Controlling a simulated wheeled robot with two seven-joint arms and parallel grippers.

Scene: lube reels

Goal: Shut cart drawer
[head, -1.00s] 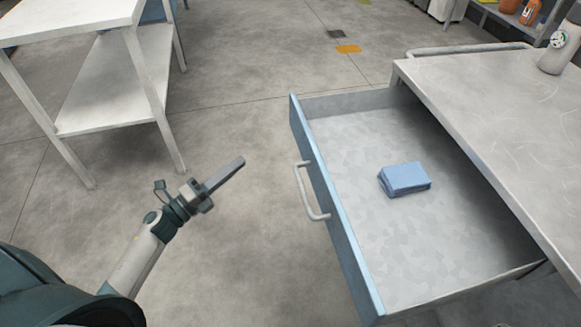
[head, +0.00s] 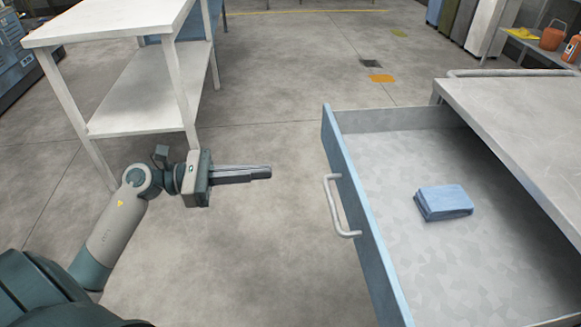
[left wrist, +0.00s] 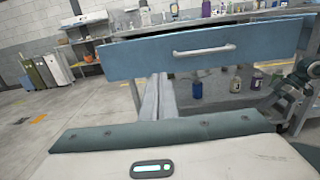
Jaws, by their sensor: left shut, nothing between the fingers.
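The cart drawer (head: 400,175) stands pulled far out from the cart (head: 520,95), with a blue front panel and a pale metal handle (head: 340,207). A folded blue cloth (head: 443,202) lies inside it. My left gripper (head: 268,172) is shut and empty, left of the drawer front, pointing right towards the handle with a clear gap between. In the left wrist view the drawer front (left wrist: 140,58) spans the upper part, with its handle (left wrist: 204,51) facing the camera. My right gripper is not in view.
A white shelf table (head: 150,95) stands at the left behind my left arm. Bare concrete floor (head: 270,125) lies between it and the drawer. A shelf with orange containers (head: 553,36) is at the far right, and bottles (left wrist: 196,90) show under the cart.

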